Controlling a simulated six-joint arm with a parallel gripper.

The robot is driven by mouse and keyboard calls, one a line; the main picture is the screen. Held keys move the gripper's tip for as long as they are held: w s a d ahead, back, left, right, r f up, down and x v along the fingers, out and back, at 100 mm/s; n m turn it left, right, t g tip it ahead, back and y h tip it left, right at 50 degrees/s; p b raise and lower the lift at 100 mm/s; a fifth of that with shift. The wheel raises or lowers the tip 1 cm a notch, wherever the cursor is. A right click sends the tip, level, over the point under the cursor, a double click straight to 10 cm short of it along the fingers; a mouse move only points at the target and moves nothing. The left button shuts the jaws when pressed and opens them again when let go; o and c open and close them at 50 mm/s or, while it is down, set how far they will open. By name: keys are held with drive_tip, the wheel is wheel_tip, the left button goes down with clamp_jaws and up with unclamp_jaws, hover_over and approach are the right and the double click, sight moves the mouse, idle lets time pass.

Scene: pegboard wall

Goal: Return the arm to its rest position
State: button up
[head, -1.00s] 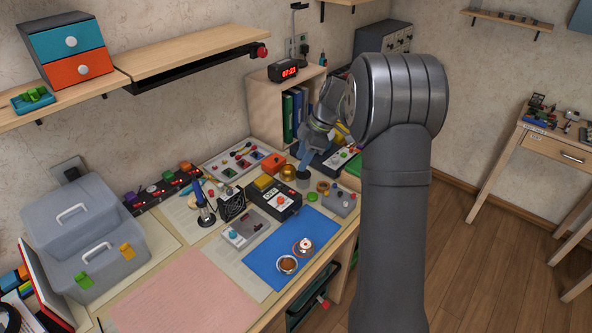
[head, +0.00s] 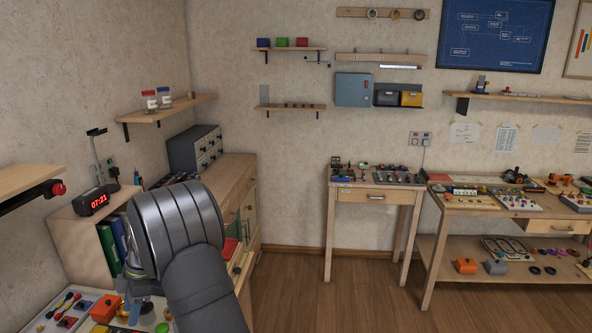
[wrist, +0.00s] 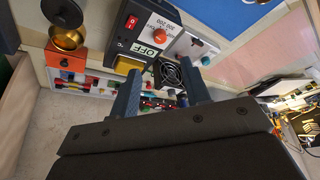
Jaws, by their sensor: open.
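My gripper (wrist: 160,95) shows in the wrist view with two dark fingers standing apart and nothing between them. Beyond the fingers lie a black box with a red switch and an OFF display (wrist: 150,32), and a small black fan (wrist: 168,73). I cannot tell how far the fingers are from them. In the head view my arm crosses the lower left, and its large grey joint hides part of the workbench.
In the wrist view a brass pot (wrist: 66,40) stands left of the black box. In the head view a red-digit clock (head: 93,200) sits on a wooden shelf unit near my arm. A small table (head: 375,190) stands at the far wall, with open floor in front.

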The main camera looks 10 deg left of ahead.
drive_tip(key=x, duration=1.1)
drive_tip(key=shift+r, duration=0.1)
